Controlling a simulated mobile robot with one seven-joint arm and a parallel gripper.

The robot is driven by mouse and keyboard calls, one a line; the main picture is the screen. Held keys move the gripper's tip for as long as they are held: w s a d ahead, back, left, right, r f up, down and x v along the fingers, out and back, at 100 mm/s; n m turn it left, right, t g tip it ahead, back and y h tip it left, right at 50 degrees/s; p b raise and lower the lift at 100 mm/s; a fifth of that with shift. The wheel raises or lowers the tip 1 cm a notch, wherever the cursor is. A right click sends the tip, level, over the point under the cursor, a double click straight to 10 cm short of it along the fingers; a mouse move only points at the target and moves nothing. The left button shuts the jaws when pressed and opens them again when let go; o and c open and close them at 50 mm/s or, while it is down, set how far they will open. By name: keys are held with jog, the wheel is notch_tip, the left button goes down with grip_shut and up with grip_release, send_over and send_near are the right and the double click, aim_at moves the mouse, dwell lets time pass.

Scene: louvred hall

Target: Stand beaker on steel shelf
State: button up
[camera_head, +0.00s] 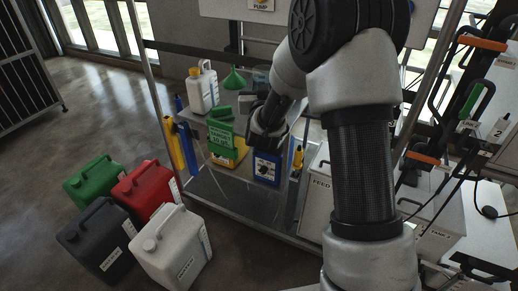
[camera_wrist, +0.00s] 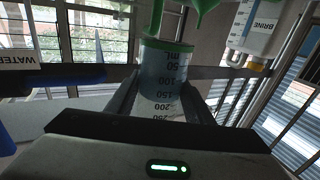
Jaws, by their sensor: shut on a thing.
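My gripper (camera_head: 265,138) is at the rack in the head view, in front of its shelves. In the wrist view my gripper (camera_wrist: 163,98) is shut on the clear beaker (camera_wrist: 165,62), with a finger on each side. Dark mL markings show on its wall. The wrist picture is upside down, and the beaker looks upright. I cannot make the beaker out in the head view. The steel shelf (camera_head: 198,103) holds a white bottle (camera_head: 202,88) and a green funnel (camera_head: 233,79). The bottle, labelled BRINE, also shows in the wrist view (camera_wrist: 257,28).
A lower rack deck (camera_head: 225,195) has bare room at its front. Green, red, dark and white jerrycans (camera_head: 178,248) stand on the floor at left. Cabled equipment crowds the right.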

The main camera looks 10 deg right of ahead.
jog(key=shift+m+h, duration=0.3)
jog(key=shift+m, duration=0.1)
jog(key=f+b, duration=0.1)
jog(key=w+f+b, duration=0.1)
jog(key=w+f, duration=0.1)
jog(key=f, duration=0.1)
jog(key=shift+w+a+f+b, duration=0.15)
jog(key=shift+w+b, duration=0.1)
jog(key=shift+b, duration=0.15)
notch_tip(320, 180, down, 10)
jog(key=shift+w+r+b, duration=0.1)
jog(key=shift+r+b, duration=0.15)
jog(key=shift+b, duration=0.95)
jog(key=shift+f+b, duration=0.3)
jog(key=o, duration=1.3)
jog(key=shift+r, duration=0.1)
